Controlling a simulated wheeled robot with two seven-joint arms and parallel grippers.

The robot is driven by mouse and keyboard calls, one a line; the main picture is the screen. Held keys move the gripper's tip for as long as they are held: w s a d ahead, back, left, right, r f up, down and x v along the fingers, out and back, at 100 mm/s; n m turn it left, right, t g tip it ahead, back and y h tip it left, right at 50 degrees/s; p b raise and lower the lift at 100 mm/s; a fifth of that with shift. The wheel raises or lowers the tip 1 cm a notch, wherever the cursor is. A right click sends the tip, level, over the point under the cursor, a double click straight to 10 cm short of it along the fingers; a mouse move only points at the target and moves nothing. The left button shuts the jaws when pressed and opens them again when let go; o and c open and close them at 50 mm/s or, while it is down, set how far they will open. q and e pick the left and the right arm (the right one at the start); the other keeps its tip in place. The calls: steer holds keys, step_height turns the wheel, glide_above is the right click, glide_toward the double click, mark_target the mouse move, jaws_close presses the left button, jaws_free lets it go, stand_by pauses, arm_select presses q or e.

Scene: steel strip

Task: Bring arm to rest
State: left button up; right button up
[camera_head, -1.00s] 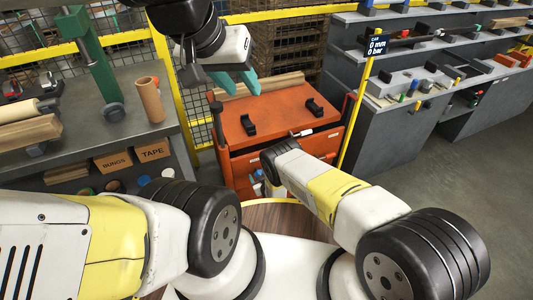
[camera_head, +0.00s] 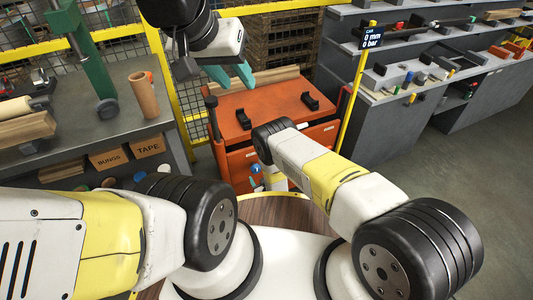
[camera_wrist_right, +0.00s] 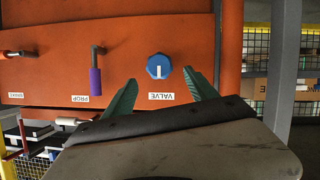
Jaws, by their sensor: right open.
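My right gripper (camera_wrist_right: 160,78) is open, with its two teal fingers spread apart in the right wrist view. The blue valve knob (camera_wrist_right: 159,67) is on the orange panel beyond the fingertips, which show on either side of it without visible contact. The knob also shows in the head view (camera_head: 256,168), partly beside my right arm, whose gripper is mostly hidden there. My left gripper (camera_head: 232,76) hangs over the back of the orange cart (camera_head: 262,97), with its teal fingers apart and nothing between them.
A purple-handled prop lever (camera_wrist_right: 95,78) and a brake handle (camera_wrist_right: 15,54) stick out of the panel beside the valve. Two black brackets (camera_head: 310,101) sit on the cart top. A yellow gauge post (camera_head: 355,110) stands at its right. A grey bench (camera_head: 120,120) is at the left.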

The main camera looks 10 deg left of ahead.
stand_by(0.4)
